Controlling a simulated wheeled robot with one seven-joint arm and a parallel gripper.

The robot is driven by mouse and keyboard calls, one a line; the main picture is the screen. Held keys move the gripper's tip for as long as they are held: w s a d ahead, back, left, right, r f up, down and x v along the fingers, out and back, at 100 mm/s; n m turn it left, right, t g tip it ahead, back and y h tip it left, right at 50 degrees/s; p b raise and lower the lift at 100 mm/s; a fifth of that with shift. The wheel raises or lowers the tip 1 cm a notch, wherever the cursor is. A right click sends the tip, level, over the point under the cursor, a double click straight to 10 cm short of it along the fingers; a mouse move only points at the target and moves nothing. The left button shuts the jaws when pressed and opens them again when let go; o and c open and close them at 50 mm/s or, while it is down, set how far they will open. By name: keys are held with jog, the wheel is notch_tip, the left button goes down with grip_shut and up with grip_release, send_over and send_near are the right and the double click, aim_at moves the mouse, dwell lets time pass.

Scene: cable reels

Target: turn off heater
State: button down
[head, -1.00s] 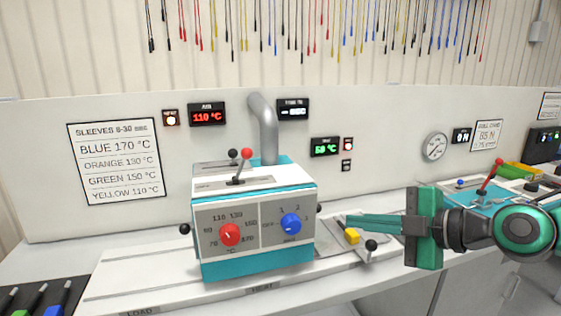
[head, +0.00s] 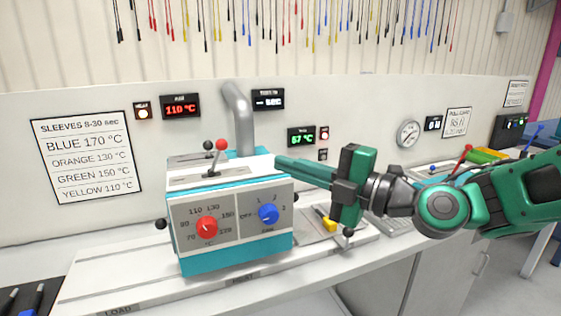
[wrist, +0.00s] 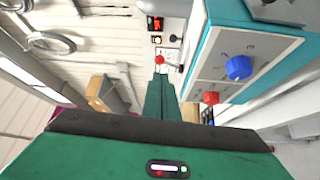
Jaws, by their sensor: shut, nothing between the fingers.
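The heater (head: 184,247) is a white and teal box with a grey front panel on the bench. It also shows at the right of the wrist view (wrist: 262,45). Its panel has a red temperature knob (head: 207,227) and a blue knob (head: 268,214) marked OFF, 1, 2 and a further setting. Both the blue knob (wrist: 238,67) and red knob (wrist: 210,97) show in the wrist view. I cannot tell the blue knob's setting. My gripper (head: 279,162) is shut and empty, its fingertips by the heater's upper right edge, above the blue knob. Contact cannot be told.
A lever with a red ball (head: 221,145) stands on the heater's top. A grey pipe (head: 239,118) rises behind. A red display (head: 180,107) reads 110 °C. A yellow block (head: 329,225) and a black-knobbed lever (head: 348,233) are to the right, below my gripper.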

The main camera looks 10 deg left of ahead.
send_near(217, 157)
jog(key=w+a+r, duration=0.1)
jog(key=a, duration=0.1)
jog(key=w+a+r, duration=0.1)
jog(key=w, duration=0.1)
jog(key=shift+w+a+r, duration=0.25)
jog(key=shift+a+r, duration=0.1)
jog(key=shift+r, duration=0.05)
